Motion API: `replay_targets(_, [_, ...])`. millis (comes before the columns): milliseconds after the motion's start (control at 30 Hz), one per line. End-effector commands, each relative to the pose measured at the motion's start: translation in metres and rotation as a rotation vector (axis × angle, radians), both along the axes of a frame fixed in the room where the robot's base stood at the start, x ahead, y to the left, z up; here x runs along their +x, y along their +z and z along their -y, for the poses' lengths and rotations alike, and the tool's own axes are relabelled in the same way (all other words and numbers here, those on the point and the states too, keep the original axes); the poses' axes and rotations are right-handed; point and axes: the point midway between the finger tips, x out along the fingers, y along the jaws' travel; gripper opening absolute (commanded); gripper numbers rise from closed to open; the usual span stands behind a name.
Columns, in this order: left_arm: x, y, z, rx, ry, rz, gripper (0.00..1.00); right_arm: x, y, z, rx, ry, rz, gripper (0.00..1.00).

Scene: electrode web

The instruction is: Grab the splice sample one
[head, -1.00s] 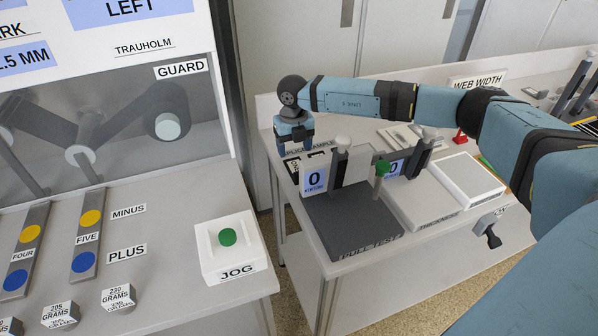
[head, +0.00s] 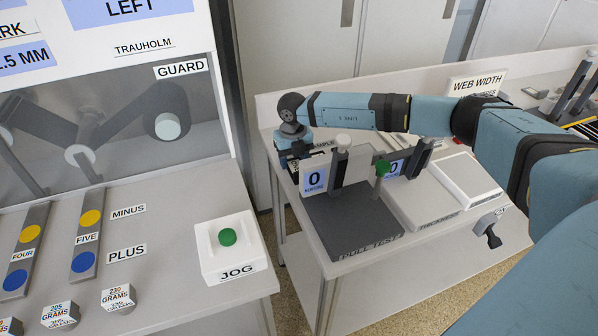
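The splice sample area lies at the back left of the right-hand bench, behind the pull test device (head: 352,222). Its label (head: 322,147) is partly covered by my arm. Sample one itself cannot be made out; my gripper and the device's display hide that spot. My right arm reaches in from the right, and my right gripper (head: 288,160) points down at the bench's left edge, low over the sample area. Its fingers are too small and hidden to tell open from shut. My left gripper is not in view.
The pull test device has upright posts, a green knob (head: 382,167) and a display reading 0 (head: 313,178). A machine with a jog button (head: 227,237) stands at left, across a floor gap.

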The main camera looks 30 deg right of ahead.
Motion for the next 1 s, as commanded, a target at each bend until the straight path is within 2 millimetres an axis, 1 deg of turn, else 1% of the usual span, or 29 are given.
replay_targets(33, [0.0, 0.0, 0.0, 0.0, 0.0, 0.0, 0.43, 0.0, 0.0, 0.0, 0.0, 0.0, 0.0, 0.34])
replay_targets(67, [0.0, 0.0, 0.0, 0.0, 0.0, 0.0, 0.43, 0.0, 0.0, 0.0, 0.0, 0.0, 0.0, 0.29])
replay_targets(367, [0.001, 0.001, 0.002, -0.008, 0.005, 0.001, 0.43, 0.0, 0.002, 0.0, 0.0, 0.0, 0.0, 0.29])
replay_targets(467, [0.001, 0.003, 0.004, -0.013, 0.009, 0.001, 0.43, 0.0, 0.007, 0.0, 0.001, 0.0, 0.0, 0.29])
replay_targets(567, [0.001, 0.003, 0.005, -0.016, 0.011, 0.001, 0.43, 0.0, 0.018, 0.0, 0.001, 0.0, 0.001, 0.29])
replay_targets(667, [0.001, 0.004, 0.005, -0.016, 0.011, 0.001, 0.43, 0.001, 0.037, 0.0, 0.0, 0.0, 0.003, 0.29])
replay_targets(767, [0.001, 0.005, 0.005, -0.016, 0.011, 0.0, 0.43, 0.001, 0.063, 0.0, 0.0, 0.001, 0.004, 0.29])
replay_targets(800, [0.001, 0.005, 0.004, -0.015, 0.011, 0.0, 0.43, 0.001, 0.076, 0.0, 0.001, 0.001, 0.004, 0.29])
replay_targets(1000, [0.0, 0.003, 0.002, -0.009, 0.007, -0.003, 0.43, 0.001, 0.134, 0.0, 0.0, 0.0, 0.004, 0.29])
